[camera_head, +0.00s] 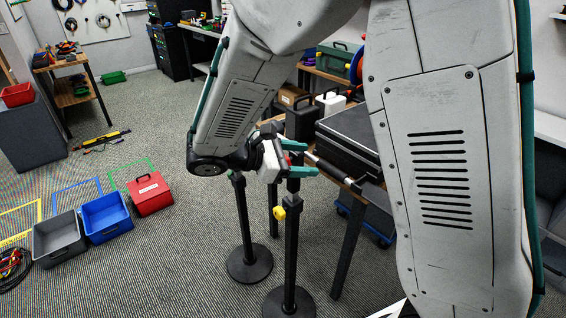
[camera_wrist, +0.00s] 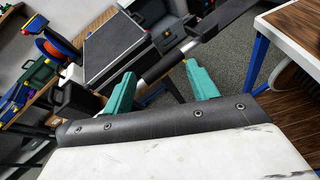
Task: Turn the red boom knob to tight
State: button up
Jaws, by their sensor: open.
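My gripper (camera_head: 309,158) has two teal fingers, spread apart with nothing clearly held between them. In the wrist view its fingers (camera_wrist: 158,70) straddle a silver and black boom bar (camera_wrist: 170,63) that runs up to the right beyond them. A small red spot, likely the red boom knob (camera_wrist: 167,34), shows on the dark clamp past the fingertips, apart from them. In the head view a red patch (camera_head: 291,160) shows between the fingers, mostly hidden by them. The black stand pole (camera_head: 291,250) stands below my gripper, with a yellow knob (camera_head: 280,213) on it. The knob's turn position cannot be told.
A second black stand (camera_head: 245,225) is just left. A table with black cases (camera_head: 345,138) lies close behind my gripper. A red box (camera_head: 149,194), a blue bin (camera_head: 107,217) and a grey bin (camera_head: 60,238) sit on the floor at left. The floor between is clear.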

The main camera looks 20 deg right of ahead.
jog(key=w+a+f+n+t+h, duration=0.3)
jog(key=w+a+f+n+t, duration=0.25)
jog(key=a+f, duration=0.2)
jog(key=shift+n, duration=0.55)
jog(key=x, duration=0.4)
jog(key=w+x, duration=0.1)
jog(key=x, duration=0.2)
jog(key=shift+a+r, duration=0.1)
jog(key=shift+r, duration=0.25)
jog(key=c, duration=1)
